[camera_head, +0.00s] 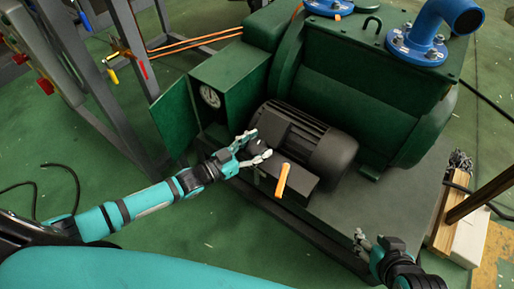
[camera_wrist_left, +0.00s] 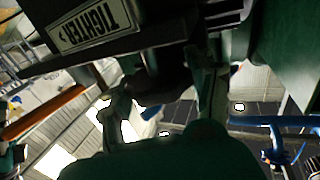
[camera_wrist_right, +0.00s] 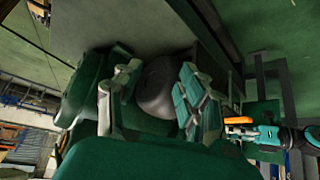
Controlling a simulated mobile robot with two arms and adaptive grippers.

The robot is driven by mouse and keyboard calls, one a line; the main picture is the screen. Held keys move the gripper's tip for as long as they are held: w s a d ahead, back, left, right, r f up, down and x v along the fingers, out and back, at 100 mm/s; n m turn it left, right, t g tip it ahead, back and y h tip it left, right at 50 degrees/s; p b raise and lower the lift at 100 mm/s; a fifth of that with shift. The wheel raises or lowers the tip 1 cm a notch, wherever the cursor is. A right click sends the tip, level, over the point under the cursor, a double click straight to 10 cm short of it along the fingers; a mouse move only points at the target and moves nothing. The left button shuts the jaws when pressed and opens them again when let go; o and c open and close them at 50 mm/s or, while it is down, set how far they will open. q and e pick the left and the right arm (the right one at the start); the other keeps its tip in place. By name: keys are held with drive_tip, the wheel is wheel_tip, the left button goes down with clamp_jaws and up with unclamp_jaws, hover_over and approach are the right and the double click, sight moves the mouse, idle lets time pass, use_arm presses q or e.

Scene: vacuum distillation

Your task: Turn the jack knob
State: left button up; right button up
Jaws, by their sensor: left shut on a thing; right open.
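An orange lever (camera_head: 282,180) stands close to my left gripper. A green cabinet with an open door (camera_head: 173,122) and a gauge (camera_head: 210,96) is behind it. A large green pump (camera_head: 365,95) with blue pipes (camera_head: 418,40) fills the back. Wooden blocks (camera_head: 450,215) are at right.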

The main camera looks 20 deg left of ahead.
use_arm(q)
drive_tip(key=shift+m+g+h, duration=0.4)
use_arm(e)
drive_tip(key=shift+w+a+r+t, duration=0.25)
drive_tip(key=shift+w+r+t, duration=0.15)
drive_tip(key=shift+w, duration=0.25)
drive_tip(key=shift+w+a+r+t, duration=0.25)
drive_tip(key=shift+w+r+t, duration=0.15)
drive_tip(key=shift+w, duration=0.25)
use_arm(q)
drive_tip(key=o, duration=1.2)
drive_tip(key=v, duration=1.2)
